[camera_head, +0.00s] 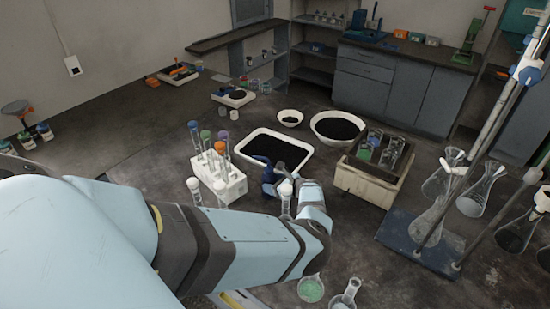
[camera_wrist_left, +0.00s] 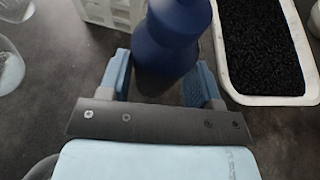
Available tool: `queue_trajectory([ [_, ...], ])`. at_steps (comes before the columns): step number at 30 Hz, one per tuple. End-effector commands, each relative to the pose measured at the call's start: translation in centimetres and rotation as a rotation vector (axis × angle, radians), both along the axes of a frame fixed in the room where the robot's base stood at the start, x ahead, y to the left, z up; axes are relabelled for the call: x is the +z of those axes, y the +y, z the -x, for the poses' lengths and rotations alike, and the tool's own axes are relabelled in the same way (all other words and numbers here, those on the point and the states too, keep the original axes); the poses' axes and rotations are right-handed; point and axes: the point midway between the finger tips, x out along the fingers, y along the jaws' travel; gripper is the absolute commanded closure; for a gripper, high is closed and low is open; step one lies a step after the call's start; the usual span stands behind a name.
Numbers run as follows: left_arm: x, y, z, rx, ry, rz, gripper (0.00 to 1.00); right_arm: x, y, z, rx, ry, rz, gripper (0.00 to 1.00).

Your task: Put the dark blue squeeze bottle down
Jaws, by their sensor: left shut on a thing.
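The dark blue squeeze bottle (camera_head: 268,178) stands roughly upright near the middle of the table in the head view, largely hidden by my left arm. It also shows in the left wrist view (camera_wrist_left: 172,38), between the two blue fingers of my left gripper (camera_wrist_left: 165,82). My left gripper (camera_head: 277,186) is shut on the bottle. I cannot tell whether the bottle's base touches the table. My right gripper is not in view.
A white tray of black granules (camera_head: 253,135) lies just behind the bottle. A white tube rack (camera_head: 235,187) stands close on its left. A box with glassware (camera_head: 362,188) is to the right, beside a blue-based stand (camera_head: 400,240). Small beakers (camera_head: 311,289) stand in front.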

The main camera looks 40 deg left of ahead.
Motion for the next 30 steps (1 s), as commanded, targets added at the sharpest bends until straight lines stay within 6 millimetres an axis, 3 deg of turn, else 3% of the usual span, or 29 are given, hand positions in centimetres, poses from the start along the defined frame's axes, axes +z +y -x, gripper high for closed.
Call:
queue_trajectory([
  [9, -0.7, -0.2, 0.5, 0.003, -0.001, -0.001, 0.51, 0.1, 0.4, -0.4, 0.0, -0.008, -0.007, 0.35],
  [16, -1.4, -0.2, 0.4, 0.002, -0.001, -0.001, 0.51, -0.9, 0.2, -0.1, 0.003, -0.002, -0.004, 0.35],
  [18, -1.2, -0.2, 0.4, 0.003, -0.001, 0.0, 0.28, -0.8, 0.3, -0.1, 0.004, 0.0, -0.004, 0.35],
  [20, -1.2, -0.2, 0.5, 0.003, -0.001, 0.0, 0.17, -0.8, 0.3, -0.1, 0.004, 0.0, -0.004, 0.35],
  [30, -1.0, -0.2, 0.5, 0.003, -0.001, 0.0, 0.17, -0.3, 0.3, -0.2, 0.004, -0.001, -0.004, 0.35],
])
